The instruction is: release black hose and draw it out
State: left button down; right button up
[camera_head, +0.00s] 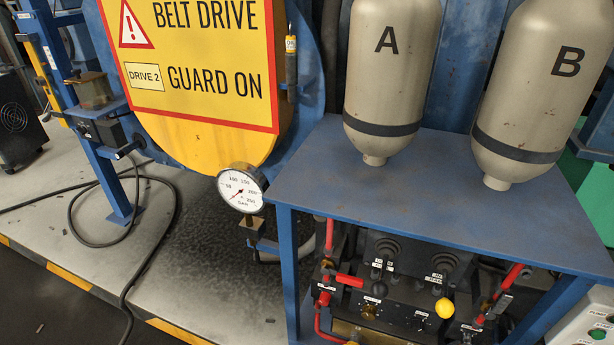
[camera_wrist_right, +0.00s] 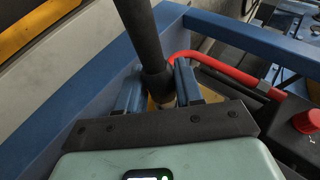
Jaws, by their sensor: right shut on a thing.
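In the right wrist view, a thick black hose (camera_wrist_right: 141,35) comes down from the top edge and ends in a wider dark collar (camera_wrist_right: 156,80). My right gripper (camera_wrist_right: 158,90) has its two blue fingers on either side of this lower end and is shut on it. A pale brass-coloured piece shows just below the collar, partly hidden by the gripper. The hose's upper part runs out of the picture. Neither gripper shows in the head view, and I cannot pick out the held hose there.
A red pipe (camera_wrist_right: 225,64) curves close behind the right gripper, with a red knob (camera_wrist_right: 307,122) to its right. Blue frame beams surround it. In the head view, a blue table (camera_head: 430,195) stands above valves and a yellow knob (camera_head: 445,308). A gauge (camera_head: 241,190) stands left.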

jog(key=shift+s+a+p, duration=0.25)
jog(key=shift+s+p, duration=0.15)
jog(key=shift+s, duration=0.25)
jog(key=shift+s+a+p, duration=0.25)
jog(key=shift+s+p, duration=0.1)
jog(key=shift+s, duration=0.3)
jog(key=shift+s+a+p, duration=0.25)
jog(key=shift+s+p, duration=0.15)
jog(key=shift+s, duration=0.25)
